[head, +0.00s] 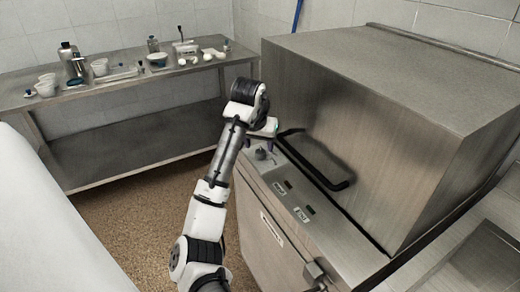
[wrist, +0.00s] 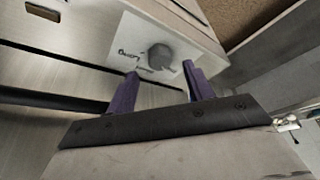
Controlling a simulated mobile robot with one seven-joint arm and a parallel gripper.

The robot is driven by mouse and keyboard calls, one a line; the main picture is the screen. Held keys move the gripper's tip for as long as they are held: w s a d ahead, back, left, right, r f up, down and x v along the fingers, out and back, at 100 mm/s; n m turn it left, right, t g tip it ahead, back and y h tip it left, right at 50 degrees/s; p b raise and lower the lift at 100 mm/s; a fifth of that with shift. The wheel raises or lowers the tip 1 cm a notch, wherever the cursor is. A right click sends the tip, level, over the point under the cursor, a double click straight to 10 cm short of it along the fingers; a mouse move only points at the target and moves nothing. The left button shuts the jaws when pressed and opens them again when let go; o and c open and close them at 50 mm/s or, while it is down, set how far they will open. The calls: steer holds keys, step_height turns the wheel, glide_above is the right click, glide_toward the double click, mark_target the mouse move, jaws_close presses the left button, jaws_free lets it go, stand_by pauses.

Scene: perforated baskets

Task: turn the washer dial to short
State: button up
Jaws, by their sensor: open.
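The washer dial (wrist: 160,55) is a round dark grey knob on a pale plate with handwritten-looking words around it. The word on its left is hard to read, and I cannot tell its setting. The dial (head: 262,154) also shows small in the head view, on the washer's front panel. My gripper (wrist: 160,70) is open, its two purple fingers pointing towards the dial, one on each side just short of it in the wrist view. I see no contact. In the head view my gripper (head: 258,146) hangs over the panel's far end, partly hiding the dial area.
The large steel washer hood (head: 370,110) stands right of my arm. A black bar handle (head: 318,168) runs along its front, close to my gripper. A steel table (head: 130,90) with bottles and bowls stands behind on the left. Brown floor (head: 135,215) is open between them.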

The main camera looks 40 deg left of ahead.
mark_target(260, 151)
steer(key=shift+x, duration=1.8)
steer(key=c, duration=1)
steer(key=shift+m+p, duration=0.4)
steer(key=shift+p, duration=0.05)
steer(key=m+h+p, duration=0.1)
steer(key=m, duration=0.1)
steer(key=m+h+p, duration=0.1)
steer(key=m, duration=0.1)
steer(key=shift+a+r+m+t, duration=0.1)
steer(key=shift+a+m+t, duration=0.05)
steer(key=shift+m+t, duration=0.2)
steer(key=m+h+p, duration=0.1)
steer(key=m, duration=0.2)
steer(key=m+g+h+p, duration=0.1)
steer(key=m, duration=0.2)
steer(key=shift+w+a, duration=0.1)
steer(key=shift+a, duration=0.05)
steer(key=shift+m, duration=0.35)
